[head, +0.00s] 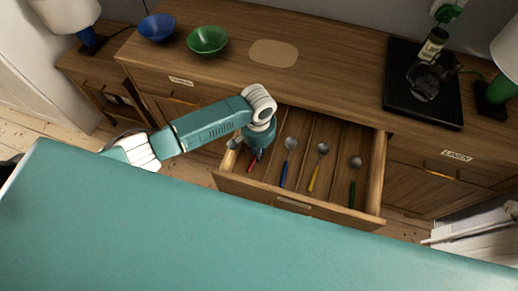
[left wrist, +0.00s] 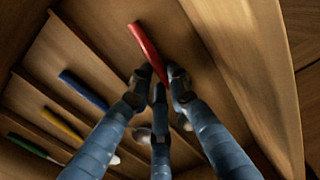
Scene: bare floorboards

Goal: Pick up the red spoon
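The red spoon lies in the leftmost compartment of the open drawer (head: 330,212). Its red handle (head: 251,163) shows just below my left gripper (head: 257,156) in the head view; its bowl is hidden there. In the left wrist view the red handle (left wrist: 148,45) runs in between the fingertips of the left gripper (left wrist: 160,88), and its grey bowl shows partly behind the fingers. The fingertips are close around the handle, but I cannot tell whether they press on it. My right gripper is not in view.
A blue spoon (head: 283,174), a yellow spoon (head: 314,178) and a green spoon (head: 353,188) lie in the compartments to the right, split by thin dividers. The drawer's side wall (left wrist: 265,70) stands close beside the gripper. Bowls and a black tray (head: 398,98) are on the cabinet top.

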